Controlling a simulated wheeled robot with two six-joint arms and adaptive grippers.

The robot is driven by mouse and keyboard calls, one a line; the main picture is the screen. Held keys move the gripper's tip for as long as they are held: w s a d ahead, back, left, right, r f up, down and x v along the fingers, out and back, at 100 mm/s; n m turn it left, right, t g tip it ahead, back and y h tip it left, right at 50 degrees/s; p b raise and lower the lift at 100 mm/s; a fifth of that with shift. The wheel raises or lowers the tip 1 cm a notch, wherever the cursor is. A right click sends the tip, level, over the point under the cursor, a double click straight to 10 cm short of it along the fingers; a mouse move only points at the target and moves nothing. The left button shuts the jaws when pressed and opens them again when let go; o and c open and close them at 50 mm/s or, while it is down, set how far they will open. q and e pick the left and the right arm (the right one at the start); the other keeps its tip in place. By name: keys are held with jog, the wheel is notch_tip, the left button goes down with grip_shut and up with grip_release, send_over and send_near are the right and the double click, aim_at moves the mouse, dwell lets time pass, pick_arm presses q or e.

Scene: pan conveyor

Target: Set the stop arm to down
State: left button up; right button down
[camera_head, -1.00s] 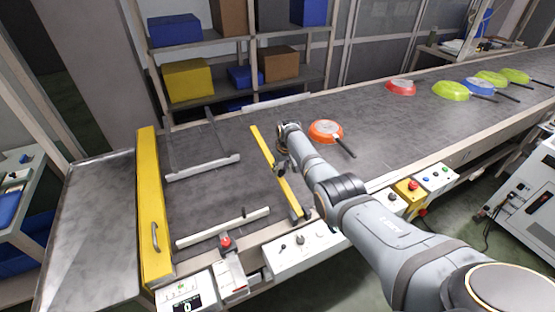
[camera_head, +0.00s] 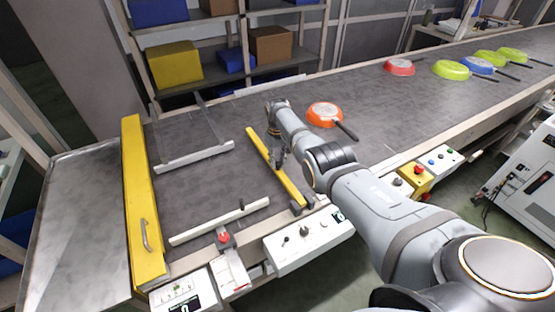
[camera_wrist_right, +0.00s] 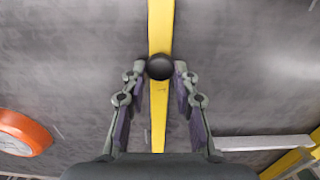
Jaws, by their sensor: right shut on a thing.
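The stop arm is a yellow bar (camera_head: 290,188) reaching across the belt from a dark pivot at the near edge. It lies low over the belt, but I cannot tell whether it touches it. In the right wrist view, the bar (camera_wrist_right: 161,22) runs top to bottom and carries a round black knob (camera_wrist_right: 160,67). My right gripper (camera_head: 277,163) is at the bar's middle. My left gripper is in neither view.
An orange pan (camera_head: 325,114) lies on the belt beyond my right arm, with several more pans farther up. White guide rails (camera_head: 195,157) and a yellow gate (camera_head: 143,205) are at left. A control box (camera_head: 305,240) stands below the pivot.

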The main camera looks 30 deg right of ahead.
jog(key=c, duration=1.4)
grip_release()
jog(key=shift+s+f, duration=0.2)
jog(key=shift+f, duration=0.1)
jog(key=o, duration=0.4)
jog(key=shift+w, duration=0.25)
jog(key=shift+r, duration=0.15)
notch_tip(320, 180, up, 12)
jog(key=shift+f, duration=0.1)
